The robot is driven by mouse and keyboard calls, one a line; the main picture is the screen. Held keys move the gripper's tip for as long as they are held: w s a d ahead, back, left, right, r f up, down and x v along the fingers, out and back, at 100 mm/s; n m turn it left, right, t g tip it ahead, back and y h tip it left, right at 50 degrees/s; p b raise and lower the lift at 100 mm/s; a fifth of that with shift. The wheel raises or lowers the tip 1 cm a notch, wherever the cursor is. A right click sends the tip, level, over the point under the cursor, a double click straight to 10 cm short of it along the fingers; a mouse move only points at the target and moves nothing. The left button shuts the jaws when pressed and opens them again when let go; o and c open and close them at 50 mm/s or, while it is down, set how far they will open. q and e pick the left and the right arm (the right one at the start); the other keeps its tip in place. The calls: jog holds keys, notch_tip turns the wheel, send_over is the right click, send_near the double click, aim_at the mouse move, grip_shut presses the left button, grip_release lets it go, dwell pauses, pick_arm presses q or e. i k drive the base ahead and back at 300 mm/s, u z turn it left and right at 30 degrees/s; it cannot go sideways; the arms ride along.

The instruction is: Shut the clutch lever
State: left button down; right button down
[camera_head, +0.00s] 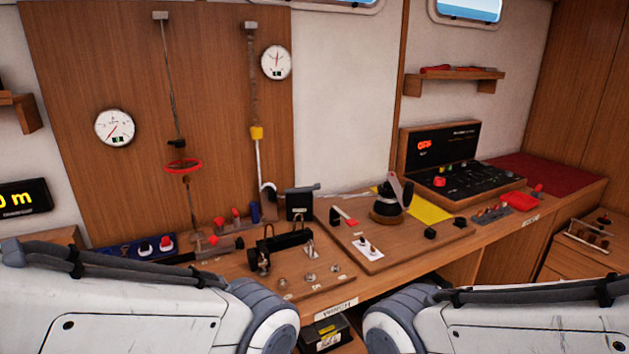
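No part in view can be surely told as the clutch lever. A black block with a flat handle across its top (300,203) stands at the back of the bench, left of the black winch-like drum (388,207). A small lever-like part with a red end (349,222) stands on the wooden board just left of the drum. Which of these is the clutch, and whether its lever is open, I cannot tell. Both my arms show only as white links along the bottom edge. Neither gripper is in view, and nothing is seen held.
The wooden bench (560,205) runs along the wall. A black fixture (280,245) stands on the left board. A yellow sheet (429,210) is beside the drum. Gauges and lines hang on the wall panel.

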aim_at(316, 186)
jog(key=u, duration=0.15)
jog(key=k, duration=0.3)
jog(key=z, duration=0.75)
jog(key=i, duration=1.4)
jog(key=u, duration=0.45)
